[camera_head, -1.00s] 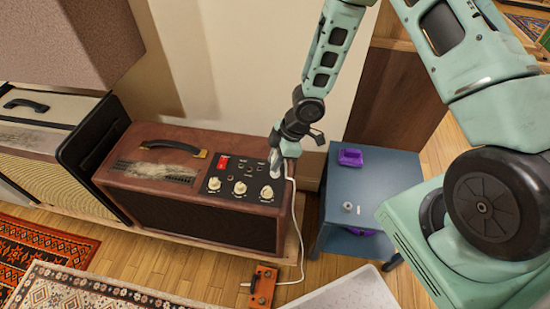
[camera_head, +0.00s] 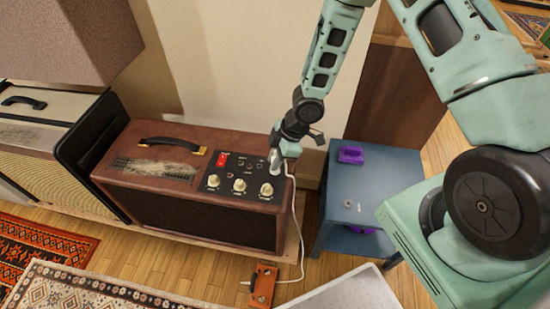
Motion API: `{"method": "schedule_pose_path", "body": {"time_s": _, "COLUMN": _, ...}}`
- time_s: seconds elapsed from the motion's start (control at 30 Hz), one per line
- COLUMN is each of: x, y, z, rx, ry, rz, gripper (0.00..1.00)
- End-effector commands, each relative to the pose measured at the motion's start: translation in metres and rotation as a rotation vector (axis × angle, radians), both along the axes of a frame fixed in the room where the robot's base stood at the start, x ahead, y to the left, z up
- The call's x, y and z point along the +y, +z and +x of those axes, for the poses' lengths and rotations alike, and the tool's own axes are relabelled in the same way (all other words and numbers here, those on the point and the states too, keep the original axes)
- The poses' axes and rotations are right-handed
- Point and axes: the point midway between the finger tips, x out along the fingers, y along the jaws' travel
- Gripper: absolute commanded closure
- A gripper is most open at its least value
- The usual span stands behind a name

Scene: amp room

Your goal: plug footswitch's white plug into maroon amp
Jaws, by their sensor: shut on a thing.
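The maroon amp (camera_head: 158,183) stands on a low wooden platform, with a black control panel (camera_head: 226,176) of cream knobs, a red switch and small jacks on its top right. My gripper (camera_head: 275,163) points down over the right end of this panel. It is shut on the white plug (camera_head: 274,168), which is small and mostly hidden by the jaws. I cannot tell whether the plug's tip sits in a jack. A white cable (camera_head: 299,215) runs from the gripper down past the amp's right side to the orange footswitch (camera_head: 263,285) on the floor.
A blue cart (camera_head: 380,184) with a purple object (camera_head: 351,155) and a small round grey item (camera_head: 347,204) on top stands right of the amp. A cream amp (camera_head: 40,130) stands at left. Patterned rugs (camera_head: 90,285) lie in front.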

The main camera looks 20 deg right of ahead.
Motion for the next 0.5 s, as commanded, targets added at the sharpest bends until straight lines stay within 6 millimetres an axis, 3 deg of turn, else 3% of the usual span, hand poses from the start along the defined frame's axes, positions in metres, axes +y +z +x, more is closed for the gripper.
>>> {"method": "schedule_pose_path", "body": {"time_s": 0.5, "x": 0.0001, "y": -0.0080, "z": 0.0000, "rx": 0.000, "ry": 0.000, "rz": 0.000, "gripper": 1.00}}
